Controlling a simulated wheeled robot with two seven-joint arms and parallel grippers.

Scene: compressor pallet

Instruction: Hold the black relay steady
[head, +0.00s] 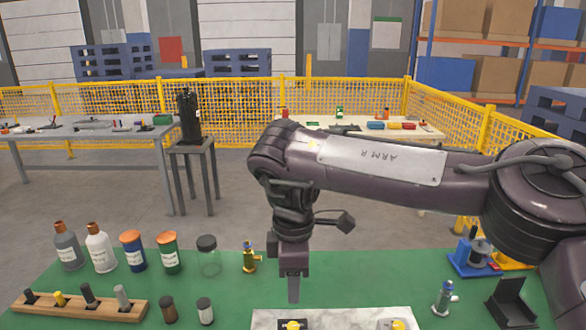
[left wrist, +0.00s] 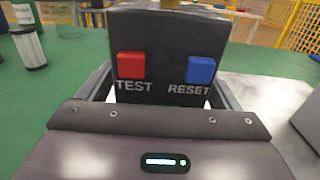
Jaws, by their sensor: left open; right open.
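The black relay (left wrist: 165,40) stands upright in the left wrist view, its face towards the camera. It has a red TEST button (left wrist: 131,65) and a blue RESET button (left wrist: 201,70). My left gripper (left wrist: 160,98) is open, with a grey finger at each side of the relay's lower part; I cannot tell whether they touch it. The head view does not show the left gripper or clearly show the relay. My right gripper (head: 293,285) points down over the green bench top, open, its fingers seen edge-on with nothing visible in them.
A pale slab (head: 345,317) lies at the bench's front with yellow-topped parts. Bottles (head: 100,248) and a wooden peg rack (head: 80,303) stand at left. A brass valve (head: 249,258) stands beside the right gripper. A black holder (head: 511,303) stands at right.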

